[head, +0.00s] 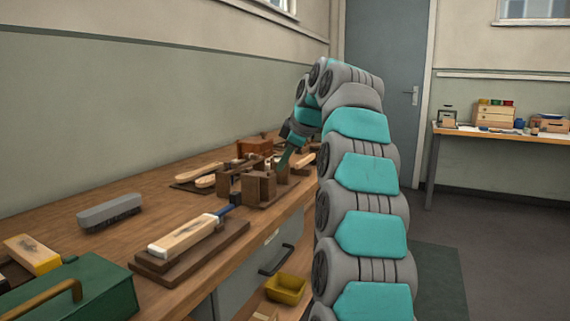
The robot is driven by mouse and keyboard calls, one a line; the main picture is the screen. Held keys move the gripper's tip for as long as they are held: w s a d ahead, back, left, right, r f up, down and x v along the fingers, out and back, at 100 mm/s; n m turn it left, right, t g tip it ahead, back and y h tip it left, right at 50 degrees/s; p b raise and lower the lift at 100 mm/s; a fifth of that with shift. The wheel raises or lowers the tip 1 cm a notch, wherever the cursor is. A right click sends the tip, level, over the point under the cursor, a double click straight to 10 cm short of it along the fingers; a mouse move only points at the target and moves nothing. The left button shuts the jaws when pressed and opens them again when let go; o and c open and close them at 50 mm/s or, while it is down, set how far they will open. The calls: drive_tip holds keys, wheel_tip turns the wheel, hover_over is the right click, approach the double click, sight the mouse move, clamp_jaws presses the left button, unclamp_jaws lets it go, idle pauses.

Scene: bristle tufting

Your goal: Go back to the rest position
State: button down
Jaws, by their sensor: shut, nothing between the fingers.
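My gripper (284,161) is at the end of my teal and grey arm, low over the workbench (180,176). Its narrow tip points down at a dark wooden block fixture (260,188) and looks shut and empty. The tip is small and partly against the fixture, so I cannot tell whether it touches. My arm arches up from the lower right and bends down to the bench.
A pale wooden brush block (182,236) lies on a dark board in front of the fixture. A grey brush (108,212), a green box (85,290) and a yellow bin (285,289) are nearby. A second table (500,132) stands far right. Open floor lies right of my arm.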

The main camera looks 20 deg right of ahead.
idle(0.3)
drive_tip(key=s+a+f+m+g, duration=0.2)
drive_tip(key=s+a+f+m, duration=0.1)
drive_tip(key=s+a+f, duration=0.5)
drive_tip(key=s+a+f+m+g, duration=0.2)
drive_tip(key=s+a+f, duration=0.3)
drive_tip(key=s, duration=0.5)
drive_tip(key=s+f+m+g, duration=0.1)
drive_tip(key=s+f+m, duration=0.1)
drive_tip(key=s+f, duration=0.4)
drive_tip(key=s+a+f+m+g+h, duration=0.1)
drive_tip(key=s+f, duration=0.5)
drive_tip(key=s, duration=0.8)
drive_tip(key=s+a+f+m+g, duration=0.1)
drive_tip(key=s+f+m+g, duration=0.2)
drive_tip(key=s+f, duration=0.3)
drive_tip(key=s, duration=0.5)
drive_tip(key=shift+a+m+h, duration=0.15)
drive_tip(key=shift+m+h, duration=0.15)
